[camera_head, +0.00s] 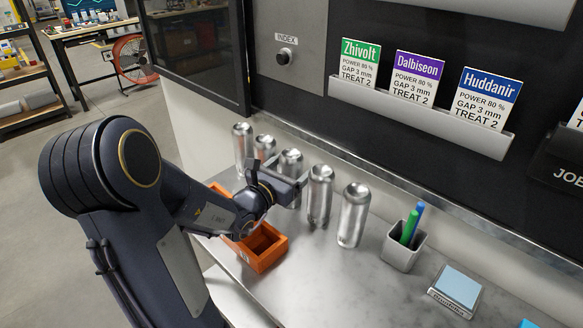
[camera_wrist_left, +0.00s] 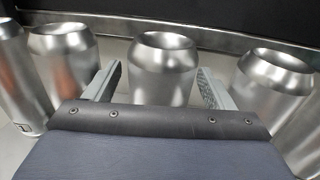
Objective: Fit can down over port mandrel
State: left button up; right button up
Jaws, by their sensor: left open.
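Several plain silver cans stand upright in a row along the wall at the back of the counter. The middle can (camera_head: 290,162) is partly hidden by my left gripper (camera_head: 278,176). In the left wrist view my left gripper (camera_wrist_left: 158,86) is open, with one finger on each side of a can (camera_wrist_left: 163,68) that stands just beyond. I see gaps between the fingers and this can; nothing is gripped. Neighbouring cans (camera_wrist_left: 64,62) and (camera_wrist_left: 270,85) stand close outside the fingers. The port mandrel is not visible. My right gripper is not in view.
An orange open box (camera_head: 265,262) sits on the counter (camera_head: 325,285), below my left wrist. A grey cup (camera_head: 403,250) with pens and a blue-topped pad (camera_head: 458,288) stand to the right. A dark window panel (camera_head: 195,50) and a card rack (camera_head: 420,118) are on the wall.

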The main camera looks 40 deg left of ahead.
pick_arm(q)
jog(key=shift+w+a, duration=0.1)
jog(key=shift+w, duration=0.95)
jog(key=c, duration=1)
jog(key=shift+c, duration=0.2)
